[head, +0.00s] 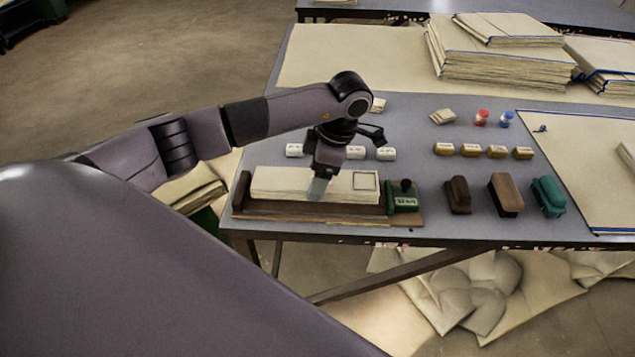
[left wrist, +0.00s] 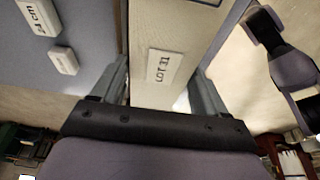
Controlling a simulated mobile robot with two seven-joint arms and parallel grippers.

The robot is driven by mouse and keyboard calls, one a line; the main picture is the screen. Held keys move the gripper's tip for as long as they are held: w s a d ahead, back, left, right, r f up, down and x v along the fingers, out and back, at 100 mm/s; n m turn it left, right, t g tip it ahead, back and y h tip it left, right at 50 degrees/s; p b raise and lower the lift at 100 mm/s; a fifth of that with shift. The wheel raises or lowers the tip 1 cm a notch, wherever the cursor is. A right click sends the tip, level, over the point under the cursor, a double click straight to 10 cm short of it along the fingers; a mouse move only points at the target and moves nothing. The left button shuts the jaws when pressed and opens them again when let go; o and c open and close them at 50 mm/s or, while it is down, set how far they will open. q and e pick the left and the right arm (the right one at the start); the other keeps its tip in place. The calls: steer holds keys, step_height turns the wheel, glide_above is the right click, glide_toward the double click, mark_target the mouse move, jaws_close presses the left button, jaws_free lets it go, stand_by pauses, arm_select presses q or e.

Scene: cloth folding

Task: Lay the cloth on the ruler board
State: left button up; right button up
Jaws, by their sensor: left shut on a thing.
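The cloth (head: 280,183) is a cream, flat folded strip lying lengthwise over the brown ruler board (head: 300,212) at the table's front edge. A square outline shows near its right end. A green block (head: 403,197) with a white label sits at the board's right end. My left gripper (head: 318,188) points down at the middle of the strip and is shut on it. In the left wrist view the cloth (left wrist: 165,35), with a printed label, runs between the two fingers (left wrist: 155,85). Whether the cloth rests fully on the board cannot be told. My right gripper is not in view.
White labelled blocks (head: 386,154) stand behind the board, and yellow ones (head: 470,150) to their right. Dark, brown and green brushes (head: 505,195) stand right of the board. Stacked cloths (head: 495,60) lie at the back.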

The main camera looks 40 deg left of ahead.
arm_select(q)
step_height(320, 180, down, 2)
steer(key=shift+f, duration=0.25)
steer(key=shift+f, duration=0.15)
steer(key=o, duration=1.2)
